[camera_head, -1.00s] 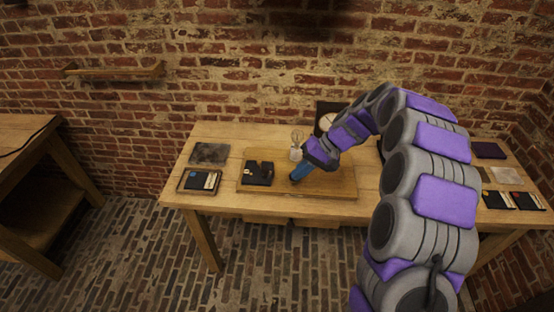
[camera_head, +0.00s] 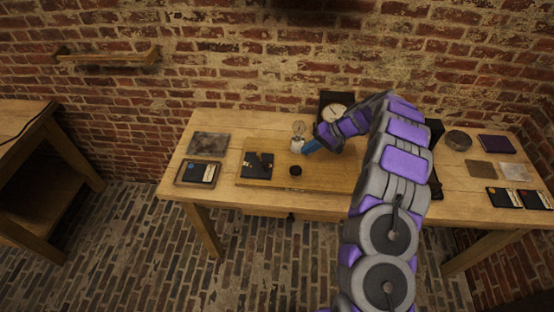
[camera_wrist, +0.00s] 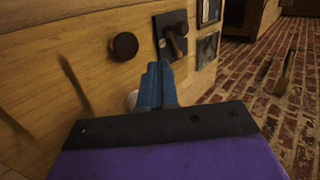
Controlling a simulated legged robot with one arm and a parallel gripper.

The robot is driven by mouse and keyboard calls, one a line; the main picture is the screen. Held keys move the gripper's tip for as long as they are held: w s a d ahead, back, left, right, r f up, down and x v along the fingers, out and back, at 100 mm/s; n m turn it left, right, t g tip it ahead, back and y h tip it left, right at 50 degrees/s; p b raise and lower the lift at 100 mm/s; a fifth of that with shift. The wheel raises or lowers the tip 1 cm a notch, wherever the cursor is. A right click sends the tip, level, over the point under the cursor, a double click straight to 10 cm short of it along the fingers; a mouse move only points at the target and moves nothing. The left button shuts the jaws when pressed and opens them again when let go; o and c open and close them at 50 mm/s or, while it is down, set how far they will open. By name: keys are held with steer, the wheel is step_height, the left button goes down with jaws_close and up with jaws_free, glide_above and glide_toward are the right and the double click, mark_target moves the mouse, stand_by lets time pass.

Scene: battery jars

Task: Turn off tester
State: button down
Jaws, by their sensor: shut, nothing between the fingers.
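The tester's wooden board (camera_head: 325,179) lies on the table. At its left is a black switch plate (camera_head: 257,165) with a lever; it also shows in the wrist view (camera_wrist: 163,29). A round dark knob (camera_head: 295,170) stands on the board right of the plate, and also shows in the wrist view (camera_wrist: 124,46). A bulb (camera_head: 298,131) on a white base stands behind them. My gripper (camera_head: 306,148), with blue fingers, is shut and empty just right of the bulb base. In the wrist view its fingers (camera_wrist: 155,72) partly hide a pale round thing. The lever's exact setting is too small to tell.
A dial gauge (camera_head: 335,113) stands at the back, near my arm. A small tray (camera_head: 177,179) with cards and a dark mat (camera_head: 209,146) lie left of the board. A round tin (camera_head: 459,140) and more cards (camera_head: 502,197) lie at the right. My arm hides part of the board.

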steer(key=b+x, duration=0.2)
steer(key=x, duration=0.7)
steer(key=shift+s+a+f, duration=0.1)
steer(key=shift+f, duration=0.2)
steer(key=a, duration=0.3)
steer(key=shift+a+f+b, duration=0.2)
steer(key=shift+f+b, duration=0.05)
steer(key=shift+b, duration=0.05)
steer(key=shift+a, duration=0.6)
steer(key=shift+s+a, duration=0.1)
